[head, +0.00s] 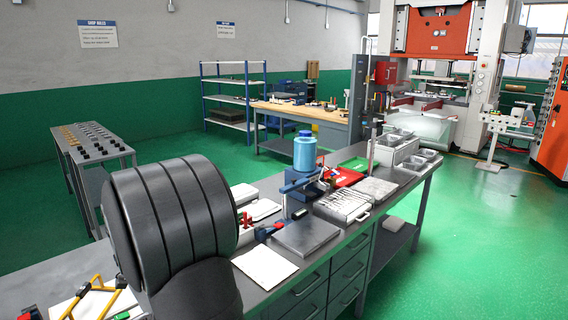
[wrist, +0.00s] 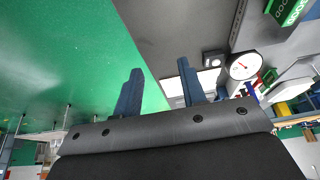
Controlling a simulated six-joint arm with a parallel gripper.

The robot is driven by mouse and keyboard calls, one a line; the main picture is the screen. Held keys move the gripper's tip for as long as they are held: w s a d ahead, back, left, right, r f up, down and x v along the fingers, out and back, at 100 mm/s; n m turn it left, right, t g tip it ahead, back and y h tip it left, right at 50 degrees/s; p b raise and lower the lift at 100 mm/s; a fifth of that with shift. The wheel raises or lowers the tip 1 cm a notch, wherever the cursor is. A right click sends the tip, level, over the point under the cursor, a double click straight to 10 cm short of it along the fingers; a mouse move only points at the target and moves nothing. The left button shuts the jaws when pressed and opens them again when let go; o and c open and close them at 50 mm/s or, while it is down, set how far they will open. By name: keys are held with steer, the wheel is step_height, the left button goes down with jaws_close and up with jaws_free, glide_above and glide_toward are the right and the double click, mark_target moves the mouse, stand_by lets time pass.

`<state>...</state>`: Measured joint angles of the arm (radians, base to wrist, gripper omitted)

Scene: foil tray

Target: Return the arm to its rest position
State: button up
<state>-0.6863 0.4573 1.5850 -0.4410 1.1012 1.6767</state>
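My gripper (wrist: 160,66) shows in the wrist view as two dark blue fingers standing well apart. It is open, with nothing between the fingers. Behind them are the green floor, a grey bench surface (wrist: 165,25) and part of a white sheet. In the head view a large dark ribbed part of my own arm fills the lower left, over the workbench (head: 345,246). My gripper cannot be made out in the head view. The arm part hides a section of the bench.
The bench holds a blue bottle (head: 304,152), a flat grey plate (head: 306,236), a white sheet (head: 265,267), a slotted metal block (head: 343,204) and small metal trays (head: 425,155). A yellow-handled item (head: 98,295) is at lower left. A dial gauge (wrist: 243,66) is right of the fingers.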

steer(key=w+d+r, duration=0.1)
steer(key=w+d, duration=0.2)
steer(key=w, duration=0.7)
steer(key=w+d+r, duration=0.1)
steer(key=w+d, duration=0.3)
steer(key=w, duration=0.7)
steer(key=a+f, duration=0.2)
steer(key=a, duration=0.1)
steer(key=a+f, duration=0.2)
steer(key=a, duration=0.2)
steer(key=a+f, duration=0.2)
steer(key=a, duration=0.1)
steer(key=shift+w+a+f, duration=0.15)
steer(key=shift+w+a, duration=0.1)
steer(key=shift+w, duration=0.15)
steer(key=s+d+r, duration=0.1)
steer(key=d+r, duration=0.5)
steer(key=d, duration=0.4)
steer(key=s+a, duration=0.4)
steer(key=s, duration=0.5)
steer(key=shift+s+a+f, duration=0.2)
steer(key=shift+w, duration=0.1)
